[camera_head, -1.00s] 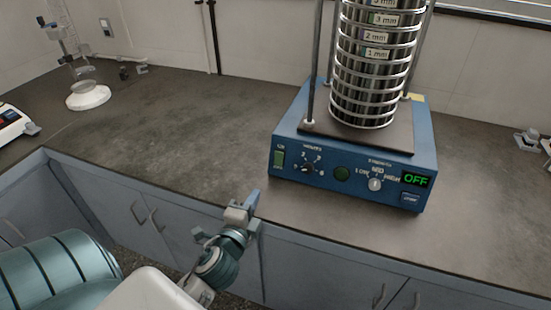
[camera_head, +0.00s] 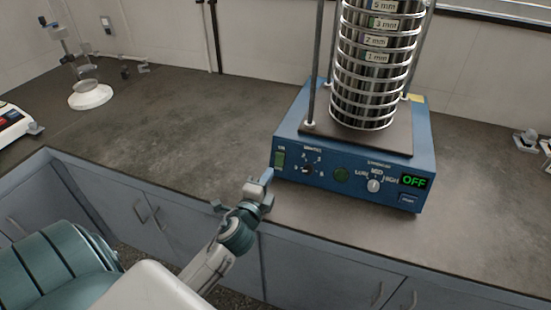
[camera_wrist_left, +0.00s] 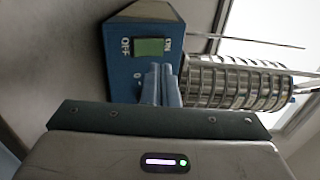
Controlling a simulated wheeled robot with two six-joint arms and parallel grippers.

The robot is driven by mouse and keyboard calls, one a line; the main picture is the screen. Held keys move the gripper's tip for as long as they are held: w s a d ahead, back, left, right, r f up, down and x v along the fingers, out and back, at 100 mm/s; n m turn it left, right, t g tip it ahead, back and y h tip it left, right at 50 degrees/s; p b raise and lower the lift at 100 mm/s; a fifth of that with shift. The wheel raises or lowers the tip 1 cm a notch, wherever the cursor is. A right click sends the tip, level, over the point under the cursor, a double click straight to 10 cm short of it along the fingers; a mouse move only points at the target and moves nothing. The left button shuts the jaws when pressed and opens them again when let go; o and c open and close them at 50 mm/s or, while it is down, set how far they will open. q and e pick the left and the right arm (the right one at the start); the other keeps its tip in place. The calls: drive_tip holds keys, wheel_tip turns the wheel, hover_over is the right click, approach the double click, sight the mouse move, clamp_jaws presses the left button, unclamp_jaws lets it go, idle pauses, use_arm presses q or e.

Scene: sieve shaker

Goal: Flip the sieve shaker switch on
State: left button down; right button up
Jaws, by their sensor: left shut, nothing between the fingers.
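The sieve shaker (camera_head: 355,190) is a blue box on the counter with a stack of metal sieves (camera_head: 375,75) on top. Its display (camera_head: 413,181) reads OFF in green. The green rocker switch (camera_head: 279,159) is at the left end of the front panel; in the left wrist view the switch (camera_wrist_left: 149,47) lies between the labels ON and OFF. My left gripper (camera_head: 267,177) is shut and empty, just in front of and slightly below the switch. In the left wrist view its fingertips (camera_wrist_left: 161,70) are close to the switch; contact cannot be told. My right gripper is not in view.
The dark counter (camera_head: 190,120) is clear left of the shaker. A burette stand with a white base (camera_head: 91,96) is at the back left, and a white device (camera_head: 12,122) is at the left edge. Small metal items (camera_head: 528,140) lie at the right.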

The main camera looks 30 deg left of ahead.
sight(279, 155)
use_arm(q)
drive_tip(key=p+x, duration=0.1)
drive_tip(key=x, duration=0.4)
drive_tip(key=shift+r, duration=0.1)
drive_tip(key=shift+w+a, duration=0.15)
drive_tip(key=shift+w, duration=0.55)
drive_tip(key=shift+w+r+p, duration=0.1)
drive_tip(key=shift+r+p, duration=0.1)
drive_tip(key=shift+p, duration=0.85)
drive_tip(key=shift+f, duration=0.3)
drive_tip(key=shift+a, duration=0.1)
